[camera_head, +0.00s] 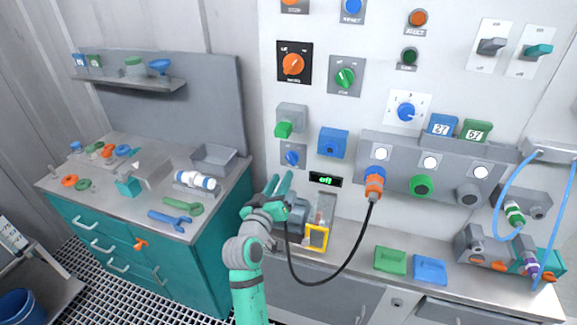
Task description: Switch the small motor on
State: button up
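A dark display (325,181) on the wall shows "off" in green letters. Below it on the bench is a grey body (298,216), which looks like the small motor, partly hidden by my arm. A black cable (330,280) runs from near it to an orange plug (374,186) in a wall socket. My gripper (279,181) is in front of the grey body, its two teal fingers pointing up and apart, with nothing seen between them. Above it on the wall are a blue knob (291,158) and a green lever switch (283,130). Which control belongs to the motor cannot be told.
More wall controls include an orange rotary knob (292,64), a green knob (345,77) and a blue dial (406,111). A yellow-framed clear box (317,237) stands right of my gripper. A teal workbench (200,235) with tools is at left. Blue hoses (508,195) hang at right.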

aim_at(291, 161)
jog(key=x, duration=0.7)
jog(key=shift+w+d+f, duration=0.1)
jog(key=shift+w, duration=0.2)
grip_shut()
